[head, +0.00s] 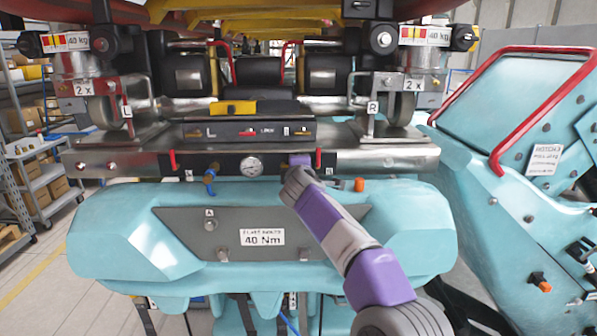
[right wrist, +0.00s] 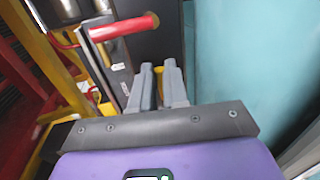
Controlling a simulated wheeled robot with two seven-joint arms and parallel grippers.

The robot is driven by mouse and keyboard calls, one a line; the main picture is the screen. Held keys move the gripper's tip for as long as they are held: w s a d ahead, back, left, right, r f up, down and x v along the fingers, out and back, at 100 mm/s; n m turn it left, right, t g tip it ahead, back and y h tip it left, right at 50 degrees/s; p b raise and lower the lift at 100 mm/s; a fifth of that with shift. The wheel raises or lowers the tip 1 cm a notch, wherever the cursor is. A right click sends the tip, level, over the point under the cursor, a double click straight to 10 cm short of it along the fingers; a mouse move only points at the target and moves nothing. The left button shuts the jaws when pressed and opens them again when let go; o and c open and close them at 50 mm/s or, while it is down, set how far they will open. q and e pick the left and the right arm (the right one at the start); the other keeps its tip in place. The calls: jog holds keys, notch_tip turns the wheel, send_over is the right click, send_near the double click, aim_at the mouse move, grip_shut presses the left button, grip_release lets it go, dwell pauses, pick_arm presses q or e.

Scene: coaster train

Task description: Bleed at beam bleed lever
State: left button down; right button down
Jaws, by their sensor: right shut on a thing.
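The beam (head: 400,160) is a grey metal bar with a black front panel (head: 226,165) that carries a round gauge (head: 251,166). My right gripper (head: 299,161) is at this panel, right of the gauge, and its wrist hides what it holds in the head view. In the right wrist view the two grey fingers (right wrist: 159,72) are shut on a small yellow piece (right wrist: 159,82), which looks like the bleed lever. Most of it is hidden between the fingers. My left gripper is not in view.
A red handle (head: 318,158) stands close to my right gripper; a red handle also shows in the wrist view (right wrist: 110,30). A blue valve (head: 209,180) and an orange knob (head: 359,185) hang below the beam. The turquoise body (head: 400,220) lies beneath.

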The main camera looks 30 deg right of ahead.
jog(key=shift+f, duration=0.1)
dwell(0.5)
jog(key=c, duration=1.1)
grip_release()
jog(key=shift+s, duration=0.1)
jog(key=shift+s+a+b, duration=0.2)
jog(key=shift+b, duration=0.1)
jog(key=b+v, duration=0.2)
jog(key=v, duration=0.5)
jog(key=shift+d, duration=0.1)
